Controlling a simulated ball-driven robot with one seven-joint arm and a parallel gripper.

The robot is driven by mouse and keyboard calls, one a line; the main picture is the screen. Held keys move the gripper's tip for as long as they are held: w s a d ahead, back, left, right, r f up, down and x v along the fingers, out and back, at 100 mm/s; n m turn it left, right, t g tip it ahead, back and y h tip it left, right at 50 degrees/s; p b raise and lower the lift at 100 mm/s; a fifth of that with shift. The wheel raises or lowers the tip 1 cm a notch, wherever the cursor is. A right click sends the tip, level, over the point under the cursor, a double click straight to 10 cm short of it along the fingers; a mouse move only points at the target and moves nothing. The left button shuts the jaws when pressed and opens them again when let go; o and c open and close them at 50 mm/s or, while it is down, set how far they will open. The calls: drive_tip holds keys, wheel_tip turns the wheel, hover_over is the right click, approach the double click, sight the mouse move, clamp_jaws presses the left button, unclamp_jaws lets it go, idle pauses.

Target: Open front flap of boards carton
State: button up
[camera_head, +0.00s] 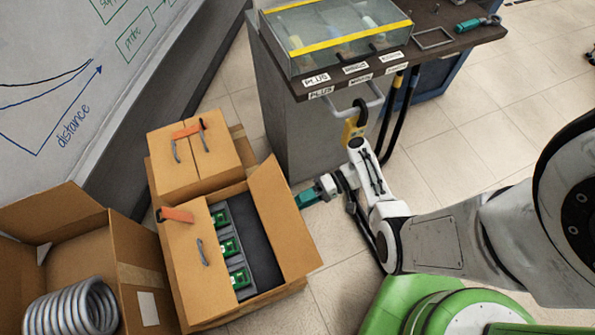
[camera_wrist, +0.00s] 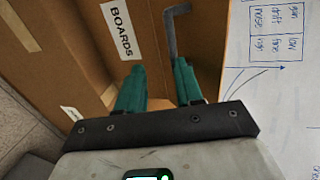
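A brown carton with green boards (camera_head: 228,247) inside stands on the floor in the head view. Its right flap (camera_head: 284,215) stands open and its left flap (camera_head: 186,265) lies over part of the opening, with a grey handle (camera_head: 202,252). My gripper (camera_head: 306,198) is just right of the open flap. In the wrist view my teal fingers (camera_wrist: 159,75) are apart with nothing visibly between them. A white BOARDS label (camera_wrist: 121,30) on brown cardboard and a bent grey handle (camera_wrist: 173,32) lie beyond the fingertips, the handle close to the right finger; contact cannot be told.
A carton with closed flaps (camera_head: 193,157) stands behind. An open carton with a metal coil (camera_head: 72,310) is at the lower left. A bench (camera_head: 430,47) with a glass case (camera_head: 335,35) stands at the back, a whiteboard (camera_head: 70,75) at the left. Tiled floor (camera_head: 345,270) shows right of the cartons.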

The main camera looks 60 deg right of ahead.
drive_tip(key=s+d+f+b, duration=0.2)
drive_tip(key=s+d+b, duration=0.1)
drive_tip(key=d+b, duration=0.2)
drive_tip(key=shift+s+d+f, duration=0.25)
drive_tip(key=shift+s+d, duration=0.15)
drive_tip(key=shift+d, duration=0.2)
drive_tip(key=shift+d+r, duration=0.1)
idle(0.6)
drive_tip(key=p+v, duration=0.3)
drive_tip(key=v, duration=0.7)
drive_tip(key=shift+s+d+p, duration=0.2)
drive_tip(key=shift+s+p, duration=0.05)
drive_tip(key=shift+p, duration=0.05)
drive_tip(key=shift+c, duration=0.4)
